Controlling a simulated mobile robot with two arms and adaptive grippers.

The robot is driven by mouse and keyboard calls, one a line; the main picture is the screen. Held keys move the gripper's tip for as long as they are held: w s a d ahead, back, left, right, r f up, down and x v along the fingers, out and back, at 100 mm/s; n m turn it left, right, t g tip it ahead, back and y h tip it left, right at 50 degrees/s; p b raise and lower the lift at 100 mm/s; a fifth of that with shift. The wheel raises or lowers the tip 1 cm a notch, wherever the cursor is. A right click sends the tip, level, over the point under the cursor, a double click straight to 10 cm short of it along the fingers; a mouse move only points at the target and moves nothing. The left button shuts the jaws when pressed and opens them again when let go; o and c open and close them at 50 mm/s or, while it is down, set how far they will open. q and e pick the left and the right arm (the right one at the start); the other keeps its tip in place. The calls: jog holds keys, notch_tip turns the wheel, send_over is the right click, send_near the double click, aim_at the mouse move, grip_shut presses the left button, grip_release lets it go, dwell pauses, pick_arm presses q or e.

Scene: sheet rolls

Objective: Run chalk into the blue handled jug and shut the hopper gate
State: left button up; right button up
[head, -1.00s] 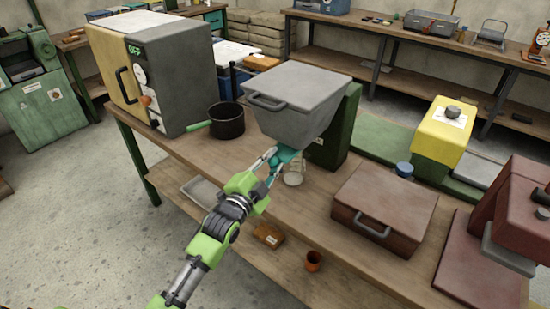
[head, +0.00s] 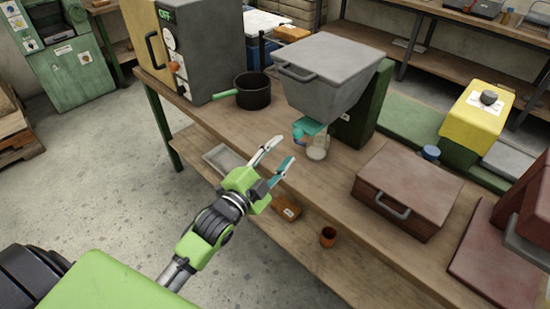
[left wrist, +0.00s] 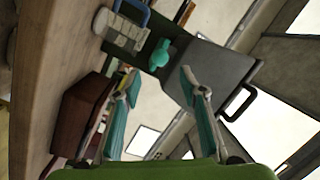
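The grey hopper (head: 330,80) stands on a green stand on the workbench. Its teal gate piece (head: 310,126) sits under the hopper's spout, and shows in the left wrist view (left wrist: 162,53). A clear jug (head: 318,148) with pale contents stands upright on the bench beneath the gate. In the left wrist view the jug (left wrist: 122,30) shows its blue handle. Whether chalk is falling cannot be told. My left gripper (head: 278,160) is open and empty, in front of the bench and apart from gate and jug. My right gripper is not in view.
A dark pot (head: 253,92) with a green handle and a grey oven (head: 190,50) stand left of the hopper. A brown lidded case (head: 408,188) is to the right.

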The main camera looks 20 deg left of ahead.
pick_arm(q)
jog(key=shift+s+a, duration=0.2)
jog(key=shift+s, duration=1)
dwell(1.7)
